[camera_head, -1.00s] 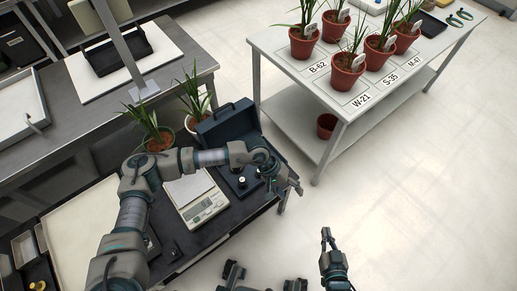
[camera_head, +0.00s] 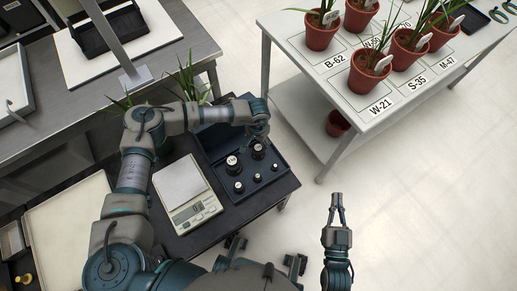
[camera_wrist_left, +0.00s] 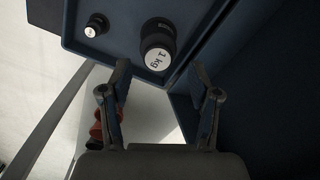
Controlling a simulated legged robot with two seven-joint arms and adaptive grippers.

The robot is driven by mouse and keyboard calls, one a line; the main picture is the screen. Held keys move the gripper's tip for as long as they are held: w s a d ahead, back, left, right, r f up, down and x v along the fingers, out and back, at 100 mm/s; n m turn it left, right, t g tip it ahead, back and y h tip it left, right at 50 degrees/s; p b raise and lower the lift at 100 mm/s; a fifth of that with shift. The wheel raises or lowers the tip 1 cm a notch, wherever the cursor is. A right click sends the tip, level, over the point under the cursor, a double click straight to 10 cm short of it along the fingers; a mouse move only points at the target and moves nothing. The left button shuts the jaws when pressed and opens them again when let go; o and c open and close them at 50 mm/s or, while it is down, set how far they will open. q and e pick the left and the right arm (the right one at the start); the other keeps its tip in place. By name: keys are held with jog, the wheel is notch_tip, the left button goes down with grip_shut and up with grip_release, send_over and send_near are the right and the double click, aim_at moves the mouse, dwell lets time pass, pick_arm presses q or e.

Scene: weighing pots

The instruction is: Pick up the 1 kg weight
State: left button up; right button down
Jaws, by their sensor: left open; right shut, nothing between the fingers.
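The 1 kg weight (camera_wrist_left: 157,45) is a black cylinder with a white label on top, seen in the left wrist view in a corner of the blue case tray. It appears to be the dark weight (camera_head: 258,152) just below my left gripper in the head view. My left gripper (camera_wrist_left: 161,72) is open and empty, its fingertips pointing toward the weight and apart from it; it also shows in the head view (camera_head: 262,135). My right gripper (camera_head: 337,203) is shut and empty, over the floor on the right.
Several other black weights sit in the blue case (camera_head: 217,148), including a small one (camera_wrist_left: 96,26) close by. A digital scale (camera_head: 185,190) stands left of the case. A white table (camera_head: 310,98) with potted plants is at the right. Floor between is clear.

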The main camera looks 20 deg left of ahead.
aim_at(258, 148)
pick_arm(q)
jog(key=shift+d+f, duration=0.1)
jog(key=shift+f, duration=0.8)
jog(key=shift+d+f, duration=0.25)
jog(key=shift+f, duration=0.15)
jog(key=f+b, duration=0.1)
jog(key=f, duration=0.1)
jog(key=f+b, duration=0.1)
jog(key=f, duration=0.1)
jog(key=shift+s+a+f, duration=0.1)
jog(key=shift+a+f, duration=0.1)
jog(key=shift+f, duration=0.15)
jog(key=shift+a+f, duration=0.1)
jog(key=shift+f, duration=0.15)
jog(key=shift+a+r, duration=0.1)
jog(key=c, duration=0.6)
jog(key=shift+d+r, duration=0.1)
jog(key=shift+d, duration=0.1)
grip_shut()
pick_arm(e)
jog(key=r+t, duration=0.1)
jog(key=s+r+t, duration=0.1)
jog(key=r+t, duration=0.2)
jog(key=r, duration=0.1)
jog(key=shift+s+d+m+t+y, duration=0.3)
jog(key=shift+s+d+t+y, duration=0.05)
jog(key=shift+t+y, duration=0.05)
